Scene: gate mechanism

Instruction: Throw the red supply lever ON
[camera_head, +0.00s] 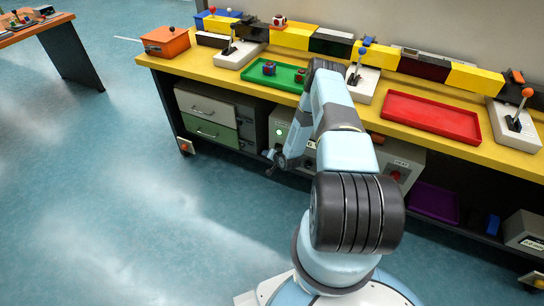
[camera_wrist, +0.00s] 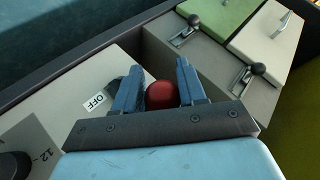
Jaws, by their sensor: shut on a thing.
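The red supply lever shows in the wrist view as a round red knob (camera_wrist: 160,95) between my gripper's blue fingers (camera_wrist: 158,84). My gripper is shut on this knob. An OFF label (camera_wrist: 97,101) is on the pale panel just left of the fingers. The lever's shaft and any ON label are hidden by my gripper. In the head view my gripper (camera_head: 276,160) is low in front of the bench, at a pale box with a green light (camera_head: 279,132). The red knob cannot be made out there.
A dark dial (camera_wrist: 14,166) is at the wrist view's lower left. Drawers with black-knobbed latches (camera_wrist: 258,69) are at its upper right. The yellow bench top (camera_head: 385,118) overhangs the boxes and carries trays and levers. Open blue floor (camera_head: 130,190) lies left.

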